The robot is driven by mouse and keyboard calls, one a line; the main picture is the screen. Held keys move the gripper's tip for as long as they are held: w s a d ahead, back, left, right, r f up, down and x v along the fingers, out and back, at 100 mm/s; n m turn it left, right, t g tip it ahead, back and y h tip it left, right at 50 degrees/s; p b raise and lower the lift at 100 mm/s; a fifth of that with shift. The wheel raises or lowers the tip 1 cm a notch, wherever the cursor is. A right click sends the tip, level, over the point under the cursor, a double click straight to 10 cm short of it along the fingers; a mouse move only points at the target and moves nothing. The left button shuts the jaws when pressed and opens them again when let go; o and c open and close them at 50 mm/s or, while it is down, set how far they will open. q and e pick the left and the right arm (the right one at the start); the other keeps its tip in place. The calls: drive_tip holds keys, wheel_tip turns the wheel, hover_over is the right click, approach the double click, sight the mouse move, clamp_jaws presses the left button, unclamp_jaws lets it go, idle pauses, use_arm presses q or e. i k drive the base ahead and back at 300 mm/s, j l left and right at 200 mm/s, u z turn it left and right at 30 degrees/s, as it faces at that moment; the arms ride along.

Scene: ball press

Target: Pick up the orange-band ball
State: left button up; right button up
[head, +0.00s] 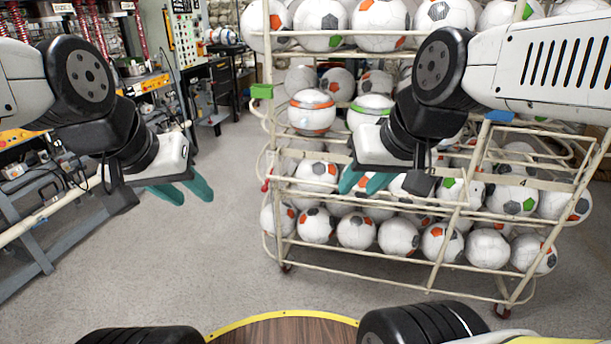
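The orange-band ball (311,111), white with an orange stripe around it, sits on the middle level of the ball rack (345,259), near its left end. A green-band ball (371,110) sits just to its right. My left gripper (196,196) is open and empty over the floor, left of the rack, with its teal fingers apart. My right gripper (358,188) is open, its teal fingers apart in front of the rack, lower and to the right of the orange-band ball.
Several patterned balls (356,231) fill the rack's lower shelves, and more lie on the top shelf (382,22). Rack rails and posts surround the shelves. A workbench (45,225) and a control panel (188,35) stand at left. The grey floor (190,270) between is clear.

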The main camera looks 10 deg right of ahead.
sight(312, 111)
drive_tip(key=i+j+u, duration=0.2)
drive_tip(key=u, duration=0.15)
drive_tip(key=i+j+u, duration=0.1)
drive_tip(key=i+u, duration=1)
drive_tip(key=i, duration=1.45)
drive_tip(key=i+l+z, duration=0.2)
drive_tip(key=i+z, duration=0.6)
drive_tip(key=i+j+z, duration=0.1)
drive_tip(key=i+z, duration=0.3)
drive_tip(key=i+j+z, duration=0.2)
drive_tip(key=i+z, duration=0.2)
drive_tip(key=i+l+z, duration=0.2)
drive_tip(key=i, duration=1.6)
drive_tip(key=i+z, duration=0.2)
drive_tip(key=z, duration=0.2)
drive_tip(key=i+j+z, duration=0.2)
drive_tip(key=z, duration=0.25)
drive_tip(key=i+j+z, duration=0.15)
drive_tip(key=z, duration=3.35)
